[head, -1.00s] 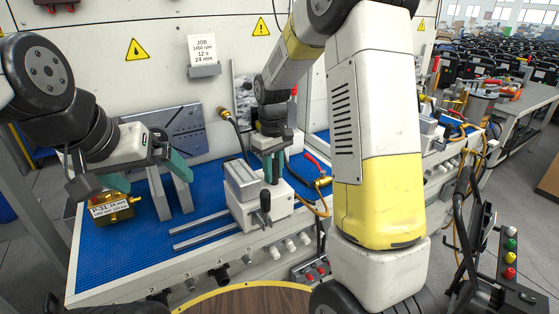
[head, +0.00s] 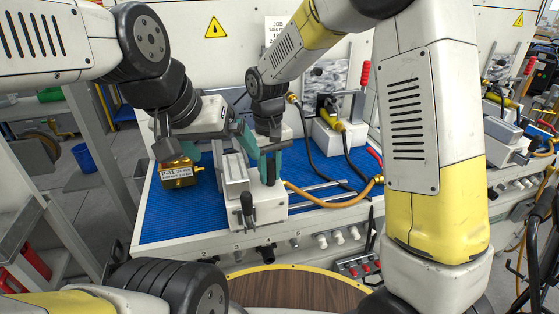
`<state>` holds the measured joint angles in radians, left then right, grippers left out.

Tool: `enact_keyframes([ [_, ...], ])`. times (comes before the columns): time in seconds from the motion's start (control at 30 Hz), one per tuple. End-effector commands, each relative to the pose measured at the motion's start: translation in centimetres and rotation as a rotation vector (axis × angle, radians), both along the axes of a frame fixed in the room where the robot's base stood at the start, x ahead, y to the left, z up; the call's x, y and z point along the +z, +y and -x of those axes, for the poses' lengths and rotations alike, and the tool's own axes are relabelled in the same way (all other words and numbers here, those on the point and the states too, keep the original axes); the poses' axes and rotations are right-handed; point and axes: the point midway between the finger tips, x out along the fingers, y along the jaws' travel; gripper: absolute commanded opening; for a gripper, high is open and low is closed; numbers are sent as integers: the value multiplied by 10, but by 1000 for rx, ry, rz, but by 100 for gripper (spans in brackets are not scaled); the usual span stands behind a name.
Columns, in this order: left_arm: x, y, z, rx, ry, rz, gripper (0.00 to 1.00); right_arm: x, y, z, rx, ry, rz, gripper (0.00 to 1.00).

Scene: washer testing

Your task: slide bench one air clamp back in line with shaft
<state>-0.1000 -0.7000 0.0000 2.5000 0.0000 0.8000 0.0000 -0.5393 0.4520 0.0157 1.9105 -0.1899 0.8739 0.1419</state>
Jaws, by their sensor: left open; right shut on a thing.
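The bench one air clamp (head: 262,213), a white block with grey jaws and a black front handle, stands upright on the blue bench mat (head: 215,222). My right gripper (head: 269,170) is above it, shut on a dark upright post of the clamp. The brass unit (head: 178,175) labelled P-31 sits left of the clamp, with a short brass stub facing it. I cannot tell if this stub is the shaft or if the clamp is in line with it. My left gripper (head: 218,148) is open and empty, above and between the brass unit and clamp.
Bare rails (head: 325,193) run right of the clamp. A yellow air hose (head: 335,203) curves across them. The mat's front left is clear.

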Motion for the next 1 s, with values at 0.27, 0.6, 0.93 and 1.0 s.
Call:
enact_keyframes([
  [0.27, 0, 0, 0, 0, 0, 0, 100, 0, 6, 3, 9, 1, -7, 28],
  [0.6, 0, 0, 0, 0, 0, 0, 100, 0, 4, 2, 6, 0, -4, 46],
  [0.93, 0, 0, 0, 0, 0, 0, 100, 37, 4, 1, 5, -3, -7, 46],
  [1.0, 0, 0, 0, 0, 0, 0, 100, 49, 5, 1, 5, -3, -7, 46],
])
